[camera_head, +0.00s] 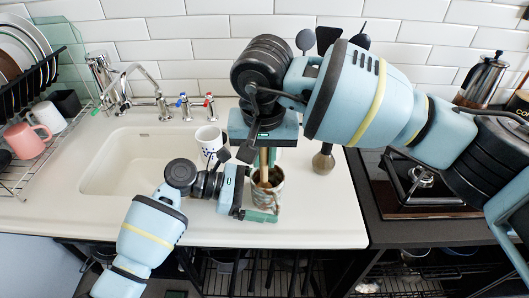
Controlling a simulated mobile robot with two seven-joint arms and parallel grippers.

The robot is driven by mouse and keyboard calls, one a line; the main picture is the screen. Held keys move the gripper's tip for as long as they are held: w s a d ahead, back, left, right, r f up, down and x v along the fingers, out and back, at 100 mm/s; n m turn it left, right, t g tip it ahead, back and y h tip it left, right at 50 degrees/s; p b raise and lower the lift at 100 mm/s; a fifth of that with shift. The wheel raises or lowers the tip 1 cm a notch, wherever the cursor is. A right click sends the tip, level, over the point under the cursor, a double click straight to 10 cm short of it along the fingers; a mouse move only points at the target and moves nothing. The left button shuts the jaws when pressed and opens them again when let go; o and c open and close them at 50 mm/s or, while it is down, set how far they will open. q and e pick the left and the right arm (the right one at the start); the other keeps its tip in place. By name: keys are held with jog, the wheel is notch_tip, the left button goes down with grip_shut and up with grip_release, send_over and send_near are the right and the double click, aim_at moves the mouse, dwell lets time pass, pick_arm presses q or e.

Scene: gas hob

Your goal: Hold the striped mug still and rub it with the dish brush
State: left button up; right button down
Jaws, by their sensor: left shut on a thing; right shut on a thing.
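The striped mug (275,193) stands on the white counter to the right of the sink, partly hidden by my grippers. My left gripper (257,206) comes in from the left, low down, and is shut on the mug's side. My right gripper (264,151) is above the mug, pointing down, and is shut on the dish brush (264,166). The brush's light wooden handle runs down into the mug's opening. Its head is hidden, so I cannot tell whether the bristles touch the mug's wall.
A white cup with dark spots (208,137) stands behind my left gripper. The sink (125,165) and tap (135,72) are left. A pink mug (26,140) sits by the dish rack (22,172). The gas hob (420,178) is right, under my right arm.

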jog(key=shift+s, duration=0.2)
jog(key=shift+s+d, duration=0.1)
jog(key=shift+d, duration=0.05)
jog(key=shift+s+d+f, duration=0.1)
jog(key=shift+s+d, duration=0.05)
jog(key=shift+d, duration=0.15)
jog(key=shift+d, duration=0.1)
jog(key=shift+w+d, duration=0.25)
jog(key=shift+w, duration=0.1)
